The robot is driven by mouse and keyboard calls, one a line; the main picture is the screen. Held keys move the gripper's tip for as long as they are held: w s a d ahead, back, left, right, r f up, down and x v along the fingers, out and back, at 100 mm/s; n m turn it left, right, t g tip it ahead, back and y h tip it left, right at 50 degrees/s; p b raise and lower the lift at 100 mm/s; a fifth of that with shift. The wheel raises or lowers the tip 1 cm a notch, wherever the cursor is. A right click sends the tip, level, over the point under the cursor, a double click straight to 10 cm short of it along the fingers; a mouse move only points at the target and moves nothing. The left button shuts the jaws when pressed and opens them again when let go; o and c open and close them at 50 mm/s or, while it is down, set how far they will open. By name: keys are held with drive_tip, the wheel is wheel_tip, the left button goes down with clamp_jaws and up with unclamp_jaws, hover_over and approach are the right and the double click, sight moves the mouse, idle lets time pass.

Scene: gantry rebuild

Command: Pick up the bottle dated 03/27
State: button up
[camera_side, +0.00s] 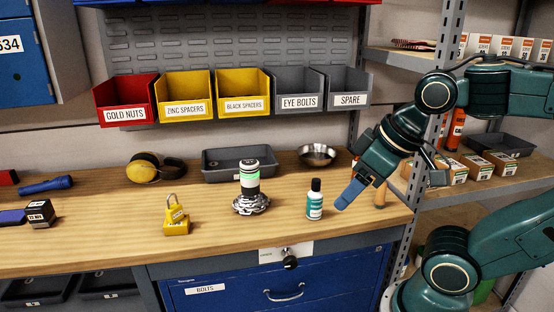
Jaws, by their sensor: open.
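A small white and teal bottle (315,204) with a black cap stands upright near the front of the wooden bench. Its date is too small to read. A dark container with a green band (250,178) stands upright on a silver, lumpy base to its left; its print is also unreadable. My gripper (352,193) is open, tilted down to the left, just right of the teal bottle and apart from it. One blue finger shows clearly; the other is hard to make out.
A yellow padlock (176,226) sits at the front left. A grey tray (213,171) and a metal bowl (317,151) are behind the bottles. An orange handle (380,195) is close beside my gripper. A shelf post (423,160) rises at the right.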

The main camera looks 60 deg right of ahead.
idle(0.3)
drive_tip(key=m+g, duration=0.6)
drive_tip(key=m, duration=1.1)
hover_over(317, 179)
drive_tip(key=shift+a+f, duration=0.1)
drive_tip(key=shift+f, duration=0.8)
drive_tip(key=shift+f, duration=4.3)
drive_tip(key=shift+f, duration=0.1)
drive_tip(key=shift+f, duration=2.5)
